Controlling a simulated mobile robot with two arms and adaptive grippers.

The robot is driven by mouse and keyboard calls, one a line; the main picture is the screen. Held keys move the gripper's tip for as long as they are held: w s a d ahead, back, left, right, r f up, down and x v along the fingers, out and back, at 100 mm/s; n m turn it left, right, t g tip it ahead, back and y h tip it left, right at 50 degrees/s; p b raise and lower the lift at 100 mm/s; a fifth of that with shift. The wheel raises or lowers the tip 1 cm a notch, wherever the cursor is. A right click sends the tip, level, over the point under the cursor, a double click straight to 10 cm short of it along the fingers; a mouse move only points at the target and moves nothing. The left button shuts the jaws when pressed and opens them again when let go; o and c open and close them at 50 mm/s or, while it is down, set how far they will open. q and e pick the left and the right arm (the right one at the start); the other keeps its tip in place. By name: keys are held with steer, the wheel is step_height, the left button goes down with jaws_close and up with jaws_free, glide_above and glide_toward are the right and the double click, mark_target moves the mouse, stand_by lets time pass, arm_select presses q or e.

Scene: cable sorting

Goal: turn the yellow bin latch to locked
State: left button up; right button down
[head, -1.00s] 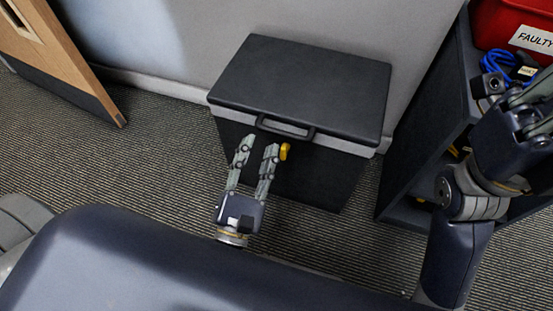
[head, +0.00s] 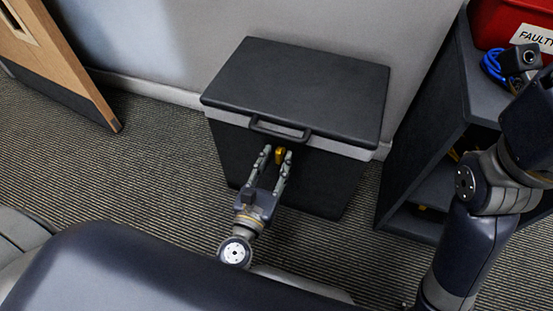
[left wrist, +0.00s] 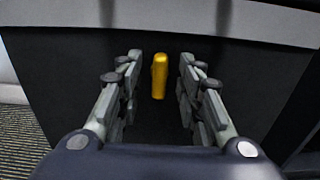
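The yellow latch (head: 279,155) is on the front of the dark bin (head: 322,178), just below the lid handle (head: 280,131). In the left wrist view the latch (left wrist: 159,76) stands upright, with dark space on both sides of it. My left gripper (head: 276,152) is open, its fingers on either side of the latch; in the left wrist view the gripper (left wrist: 159,82) shows no finger touching it. The bin's lid (head: 300,88) is down. My right arm is at the right edge; its fingers are out of the head view.
A dark shelf unit (head: 436,120) stands right of the bin, with a red box (head: 510,25) labelled "FAULTY" and a blue cable (head: 493,66) on top. A wooden door (head: 62,60) is at the left. Striped carpet is clear left of the bin.

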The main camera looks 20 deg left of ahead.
arm_select(q)
steer(key=shift+w, duration=0.45)
steer(key=shift+c, duration=0.5)
jaws_close()
